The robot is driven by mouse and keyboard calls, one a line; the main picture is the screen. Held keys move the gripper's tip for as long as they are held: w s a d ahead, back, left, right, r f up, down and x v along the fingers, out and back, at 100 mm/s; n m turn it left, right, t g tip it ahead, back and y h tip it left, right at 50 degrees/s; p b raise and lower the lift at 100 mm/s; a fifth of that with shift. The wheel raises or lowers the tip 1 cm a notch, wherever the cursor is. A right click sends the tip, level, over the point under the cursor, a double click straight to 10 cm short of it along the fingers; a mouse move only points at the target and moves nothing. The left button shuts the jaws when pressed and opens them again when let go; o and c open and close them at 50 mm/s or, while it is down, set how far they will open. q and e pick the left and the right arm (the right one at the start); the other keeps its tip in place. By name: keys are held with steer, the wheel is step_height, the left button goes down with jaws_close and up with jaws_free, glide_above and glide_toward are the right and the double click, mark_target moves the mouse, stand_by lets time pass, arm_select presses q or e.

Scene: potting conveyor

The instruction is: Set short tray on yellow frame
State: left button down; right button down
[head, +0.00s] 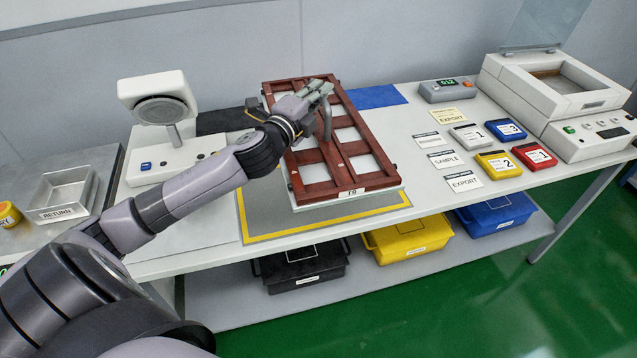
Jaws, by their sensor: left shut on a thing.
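A reddish-brown gridded tray (352,172) with a small white label on its front edge lies over a pale plate (345,200) in the middle of the table. A yellow frame line (330,228) borders a grey area on the table; its left, front and right front parts show, and the tray and plate hide the rest. My left gripper (322,98) is over the tray's middle, shut on a grey upright handle (327,125) at the tray. I cannot tell whether the tray is lifted slightly or resting. My right gripper is not in view.
Labelled cards and coloured blocks (497,163) lie at right, near a white machine (560,85). Black, yellow (410,240) and blue bins sit on the lower shelf.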

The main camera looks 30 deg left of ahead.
arm_select(q)
step_height(320, 180, down, 19)
steer(key=b, duration=0.3)
steer(key=shift+f, duration=0.2)
steer(key=c, duration=1.6)
jaws_free()
steer(key=shift+f, duration=0.1)
steer(key=shift+c, duration=0.2)
